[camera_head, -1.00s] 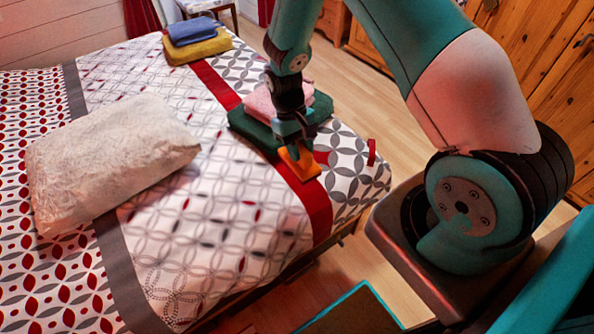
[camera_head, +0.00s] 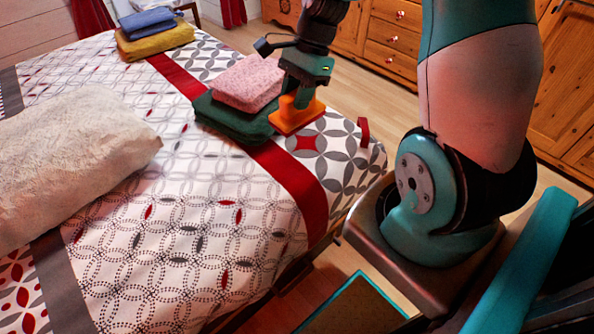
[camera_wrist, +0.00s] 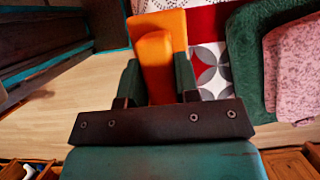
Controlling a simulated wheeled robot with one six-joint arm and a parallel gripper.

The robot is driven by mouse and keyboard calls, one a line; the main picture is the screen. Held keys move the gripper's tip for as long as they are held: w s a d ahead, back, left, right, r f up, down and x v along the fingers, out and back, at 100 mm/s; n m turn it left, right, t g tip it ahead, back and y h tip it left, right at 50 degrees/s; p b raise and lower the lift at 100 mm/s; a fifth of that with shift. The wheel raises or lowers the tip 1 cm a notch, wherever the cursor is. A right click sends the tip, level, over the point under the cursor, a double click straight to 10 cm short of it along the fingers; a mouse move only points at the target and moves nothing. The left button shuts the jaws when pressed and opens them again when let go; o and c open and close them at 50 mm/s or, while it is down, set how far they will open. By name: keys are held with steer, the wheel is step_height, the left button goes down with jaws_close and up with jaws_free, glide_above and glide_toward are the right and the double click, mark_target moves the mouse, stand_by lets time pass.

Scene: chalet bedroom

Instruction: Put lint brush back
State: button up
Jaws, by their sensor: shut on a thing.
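The orange lint brush (camera_head: 297,114) has a flat base and a raised handle. My gripper (camera_head: 302,92) is shut on its handle. In the wrist view the brush (camera_wrist: 158,62) sits between the two dark green fingers of my gripper (camera_wrist: 158,82), its base pointing away from the wrist. In the head view it is over the patterned end of the bed (camera_head: 255,200), just right of the folded green towel. I cannot tell whether its base touches the bedspread.
A green folded towel (camera_head: 232,122) with a pink one (camera_head: 247,83) on top lies close left of the brush. A small red upright thing (camera_head: 363,132) is near the bed's corner. Yellow (camera_head: 155,41) and blue (camera_head: 150,19) folded cloths and a pillow (camera_head: 70,160) lie farther left. Wooden cabinets (camera_head: 390,40) stand behind.

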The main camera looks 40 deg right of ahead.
step_height(320, 180, down, 18)
steer(key=b, duration=0.3)
steer(key=shift+f, duration=0.15)
